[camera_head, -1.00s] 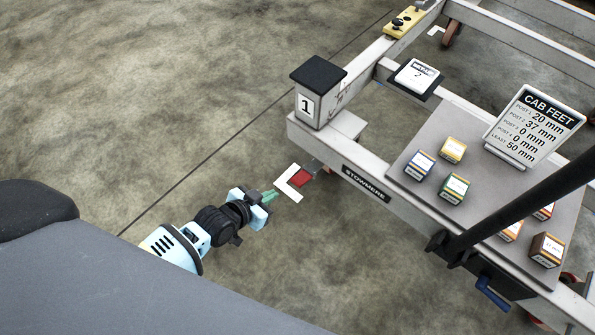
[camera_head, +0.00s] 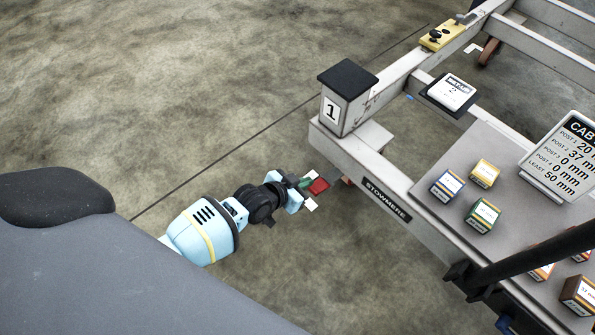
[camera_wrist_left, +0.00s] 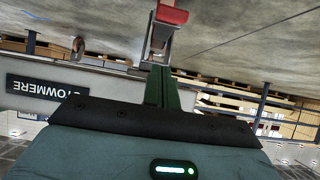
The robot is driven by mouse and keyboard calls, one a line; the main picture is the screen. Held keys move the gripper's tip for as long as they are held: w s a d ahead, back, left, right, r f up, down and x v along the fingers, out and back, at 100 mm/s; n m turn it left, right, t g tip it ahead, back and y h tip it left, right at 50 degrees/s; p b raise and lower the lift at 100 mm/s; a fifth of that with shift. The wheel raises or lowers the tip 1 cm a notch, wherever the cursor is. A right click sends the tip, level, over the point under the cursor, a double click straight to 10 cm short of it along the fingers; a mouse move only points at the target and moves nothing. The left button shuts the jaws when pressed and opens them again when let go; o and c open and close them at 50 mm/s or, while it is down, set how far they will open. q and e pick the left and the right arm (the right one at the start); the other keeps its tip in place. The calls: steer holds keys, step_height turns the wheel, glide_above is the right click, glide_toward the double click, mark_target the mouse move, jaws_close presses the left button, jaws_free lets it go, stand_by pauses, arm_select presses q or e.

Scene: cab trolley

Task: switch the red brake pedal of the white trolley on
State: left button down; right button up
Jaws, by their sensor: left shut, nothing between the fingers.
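The white trolley (camera_head: 345,155) stands at the right of the head view, with post 1 at its near corner. The red brake pedal (camera_head: 318,186) sticks out low beside that corner, just above the floor. It also shows at the top of the left wrist view (camera_wrist_left: 172,13), on a grey metal bracket. My left gripper (camera_head: 305,184) is shut and empty, with its green fingertips right by the pedal's left side. Whether they touch it I cannot tell. In the left wrist view the shut fingers (camera_wrist_left: 161,88) point toward the pedal. My right gripper is not in view.
White floor markings (camera_head: 311,204) lie by the pedal, partly hidden by my gripper. A deck with several coloured blocks (camera_head: 445,185) and a cab feet sign (camera_head: 562,160) is on the trolley. A black bar (camera_head: 530,258) crosses the lower right. The floor at left is clear.

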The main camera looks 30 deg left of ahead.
mark_target(318, 186)
arm_select(q)
steer(key=b+x, duration=0.1)
steer(key=x, duration=0.2)
steer(key=shift+w+f+b, duration=0.2)
steer(key=shift+f+b, duration=0.1)
steer(key=shift+f, duration=0.05)
steer(key=f+b, duration=0.2)
steer(key=f, duration=0.1)
steer(key=shift+s+a+f, duration=0.1)
steer(key=shift+s+f, duration=0.2)
steer(key=shift+s, duration=0.1)
